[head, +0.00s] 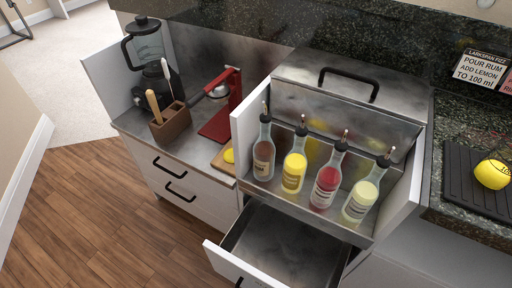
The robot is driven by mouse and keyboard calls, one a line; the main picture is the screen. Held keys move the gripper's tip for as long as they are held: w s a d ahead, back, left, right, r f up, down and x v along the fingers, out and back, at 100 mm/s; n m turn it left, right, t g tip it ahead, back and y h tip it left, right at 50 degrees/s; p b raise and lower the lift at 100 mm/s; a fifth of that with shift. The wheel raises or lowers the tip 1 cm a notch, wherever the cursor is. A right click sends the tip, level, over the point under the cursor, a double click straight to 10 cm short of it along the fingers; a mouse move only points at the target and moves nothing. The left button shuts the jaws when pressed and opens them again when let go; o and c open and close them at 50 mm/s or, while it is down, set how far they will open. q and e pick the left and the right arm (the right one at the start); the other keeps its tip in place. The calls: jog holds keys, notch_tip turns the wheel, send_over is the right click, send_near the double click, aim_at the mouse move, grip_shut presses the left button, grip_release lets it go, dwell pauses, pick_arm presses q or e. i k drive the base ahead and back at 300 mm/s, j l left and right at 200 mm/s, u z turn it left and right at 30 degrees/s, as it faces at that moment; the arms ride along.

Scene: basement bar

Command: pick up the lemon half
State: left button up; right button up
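A small yellow piece (229,155), which looks like the lemon half, lies on a wooden board (218,163) on the steel counter left of the bottle rack. The rack's side wall partly hides the board, and I cannot make out the cut face of the piece. Neither of my grippers is in view.
A red press (222,110) stands behind the board, with a brown utensil holder (168,124) and a blender (147,65) farther left. Several bottles stand in the rack (313,211). Below it a drawer (285,245) is open. A yellow round object (491,174) sits on a black mat (463,178).

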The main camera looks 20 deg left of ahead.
aim_at(228, 156)
jog(key=j+z, duration=0.4)
jog(key=j, duration=0.55)
jog(key=k+j+z, duration=0.1)
jog(key=j+z, duration=0.35)
jog(key=j, duration=0.45)
